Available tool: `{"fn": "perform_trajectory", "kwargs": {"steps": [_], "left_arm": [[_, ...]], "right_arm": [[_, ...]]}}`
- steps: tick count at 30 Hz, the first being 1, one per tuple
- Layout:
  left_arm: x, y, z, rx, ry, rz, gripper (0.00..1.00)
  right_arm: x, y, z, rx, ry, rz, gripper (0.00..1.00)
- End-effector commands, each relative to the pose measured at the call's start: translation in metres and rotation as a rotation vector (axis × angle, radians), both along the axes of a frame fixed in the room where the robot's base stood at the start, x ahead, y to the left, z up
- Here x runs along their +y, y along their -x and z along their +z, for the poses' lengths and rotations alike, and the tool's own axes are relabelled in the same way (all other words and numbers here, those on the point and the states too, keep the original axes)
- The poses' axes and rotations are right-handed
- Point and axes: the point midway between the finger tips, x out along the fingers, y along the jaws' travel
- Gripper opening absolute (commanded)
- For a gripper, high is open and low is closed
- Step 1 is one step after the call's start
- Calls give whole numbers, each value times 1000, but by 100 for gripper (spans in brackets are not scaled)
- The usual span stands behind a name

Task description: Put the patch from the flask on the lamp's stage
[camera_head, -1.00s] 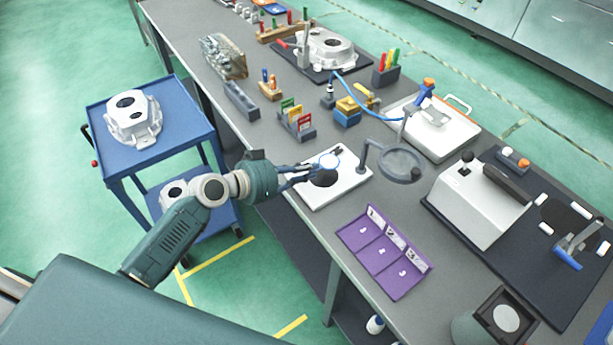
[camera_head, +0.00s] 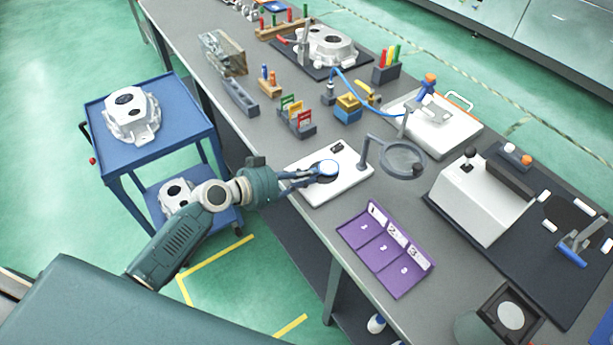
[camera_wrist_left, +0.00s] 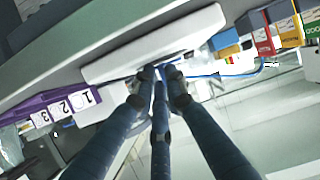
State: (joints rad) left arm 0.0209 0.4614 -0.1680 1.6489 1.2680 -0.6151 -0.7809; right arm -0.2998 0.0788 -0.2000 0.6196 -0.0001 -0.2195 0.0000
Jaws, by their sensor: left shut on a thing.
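The lamp is a magnifier on an arm, with a round lens (camera_head: 402,158) beside a white stage board (camera_head: 342,185). A small round white patch with a blue rim (camera_head: 328,168) is over the board's middle. My left gripper (camera_head: 314,174) reaches in from the left and is shut on the patch's near edge. I cannot tell whether the patch touches the board or hovers just above it. In the left wrist view the fingers (camera_wrist_left: 163,74) are close together at the white board (camera_wrist_left: 205,27), and the patch is mostly hidden. I cannot identify the flask surely.
A purple tray (camera_head: 359,242) with numbered sections lies in front of the board. A card holder (camera_head: 303,130) and blue-yellow box (camera_head: 347,109) stand behind it. A white machine (camera_head: 470,205) is to the right. A blue cart (camera_head: 175,148) with castings stands left of the bench.

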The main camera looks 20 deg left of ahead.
Motion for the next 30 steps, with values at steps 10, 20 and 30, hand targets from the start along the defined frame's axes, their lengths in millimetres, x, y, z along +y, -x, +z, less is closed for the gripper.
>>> {"fn": "perform_trajectory", "kwargs": {"steps": [10,20,30], "left_arm": [[0,1,-5,7,-3,-1,20],[1,1,3,5,-4,0,20],[32,42,24,5,-8,-3,20]], "right_arm": [[0,-1,-2,-1,0,0,100],[0,-1,7,-1,0,0,100],[0,-1,-2,-1,1,0,100]]}}
